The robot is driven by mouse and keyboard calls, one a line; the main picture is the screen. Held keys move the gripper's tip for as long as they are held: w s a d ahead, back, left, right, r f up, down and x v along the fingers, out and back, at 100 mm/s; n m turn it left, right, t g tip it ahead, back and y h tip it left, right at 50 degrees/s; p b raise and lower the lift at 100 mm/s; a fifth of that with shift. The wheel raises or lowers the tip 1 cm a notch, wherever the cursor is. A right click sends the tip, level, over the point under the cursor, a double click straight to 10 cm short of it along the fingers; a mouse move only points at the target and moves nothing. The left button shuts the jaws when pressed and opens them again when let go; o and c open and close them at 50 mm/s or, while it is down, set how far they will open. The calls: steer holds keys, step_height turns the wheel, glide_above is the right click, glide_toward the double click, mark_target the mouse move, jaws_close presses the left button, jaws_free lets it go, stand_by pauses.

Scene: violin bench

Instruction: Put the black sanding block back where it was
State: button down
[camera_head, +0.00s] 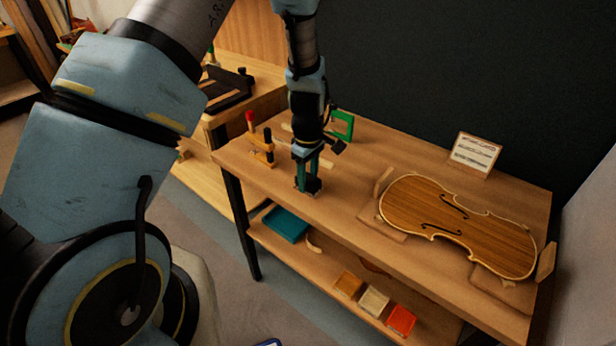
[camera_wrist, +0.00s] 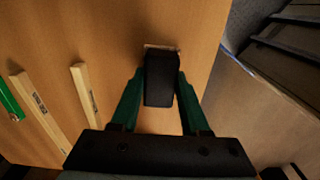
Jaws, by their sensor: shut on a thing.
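The black sanding block (camera_wrist: 159,80) is between the green fingers of my gripper (camera_wrist: 158,88) in the wrist view. A thin pale edge shows at the block's far end. In the head view my gripper (camera_head: 307,186) points down at the left part of the bench top, close to the front edge. The block is small and dark between the fingertips there. I cannot tell whether it touches the wood.
A violin body (camera_head: 457,222) lies on the right of the bench (camera_head: 340,200). Two pale wooden strips (camera_wrist: 85,93) lie left of my gripper in the wrist view. A clamp with a red handle (camera_head: 259,141), a green frame (camera_head: 342,124) and a card (camera_head: 475,154) stand on the bench.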

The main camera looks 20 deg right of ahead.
mark_target(308, 178)
steer(key=shift+f, duration=0.1)
steer(key=shift+f, duration=0.15)
steer(key=shift+c, duration=2)
jaws_free()
step_height(308, 178, up, 12)
steer(key=r+b, duration=0.1)
steer(key=b, duration=0.2)
steer(key=s+a+r+m, duration=0.1)
steer(key=a+m, duration=0.1)
steer(key=a, duration=0.8)
steer(key=s+a+r+m+t, duration=0.1)
steer(key=a+r+m, duration=0.1)
steer(key=a, duration=0.8)
steer(key=s+a+r+m, duration=0.1)
steer(key=s+a+m, duration=0.1)
steer(key=a, duration=0.8)
steer(key=shift+a+r+m+t, duration=0.15)
steer(key=shift+m+t, duration=0.15)
steer(key=shift+m, duration=0.2)
